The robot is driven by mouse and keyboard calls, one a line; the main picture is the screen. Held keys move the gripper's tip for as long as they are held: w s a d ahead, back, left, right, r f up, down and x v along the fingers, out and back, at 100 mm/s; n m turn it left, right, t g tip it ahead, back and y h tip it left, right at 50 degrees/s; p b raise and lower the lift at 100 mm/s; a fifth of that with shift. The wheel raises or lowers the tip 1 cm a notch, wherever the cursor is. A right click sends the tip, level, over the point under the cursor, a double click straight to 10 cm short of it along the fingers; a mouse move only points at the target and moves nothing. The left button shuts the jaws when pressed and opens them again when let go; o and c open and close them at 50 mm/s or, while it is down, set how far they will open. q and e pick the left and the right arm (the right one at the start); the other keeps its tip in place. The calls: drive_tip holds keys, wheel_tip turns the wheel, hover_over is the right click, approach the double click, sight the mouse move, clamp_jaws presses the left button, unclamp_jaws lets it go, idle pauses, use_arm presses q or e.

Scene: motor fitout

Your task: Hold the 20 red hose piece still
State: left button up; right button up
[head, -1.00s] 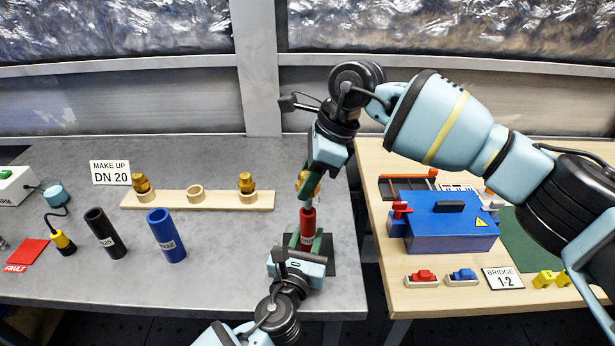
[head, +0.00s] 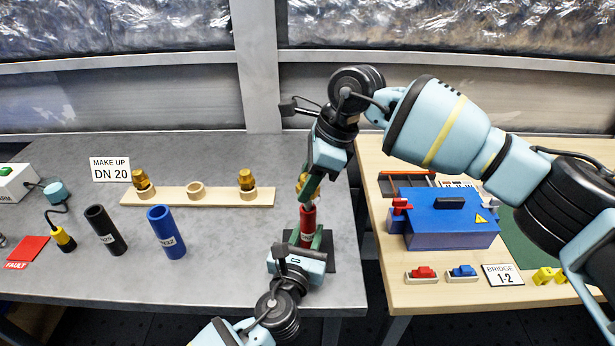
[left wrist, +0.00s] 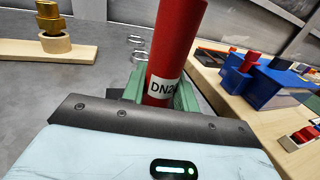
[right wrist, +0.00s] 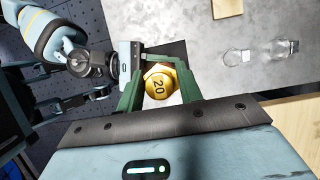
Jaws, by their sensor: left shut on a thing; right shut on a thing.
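The red hose piece (head: 307,222) stands upright on a dark mat (head: 323,257) near the grey table's right edge. It also shows in the left wrist view (left wrist: 178,45), with a white "DN20" label partly cut off. My left gripper (head: 306,243) is shut on the red hose piece, low on its sides. My right gripper (head: 306,192) is above, shut on a brass fitting (right wrist: 158,85) marked "20". In the head view the fitting is at the hose's top end, partly hidden by the green fingers. I cannot tell how far it sits in the hose.
A wooden rack (head: 218,197) holds brass fittings in two of its rings; the middle ring (head: 195,189) is empty. A black hose (head: 105,230) and a blue hose (head: 166,232) stand left. A blue box (head: 450,222) sits on the right-hand wooden table.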

drive_tip(key=shift+f, duration=1.95)
drive_tip(key=o, duration=1)
drive_tip(key=shift+o, duration=0.4)
drive_tip(key=o, duration=0.4)
drive_tip(key=shift+r, duration=0.1)
drive_tip(key=shift+r, duration=2.9)
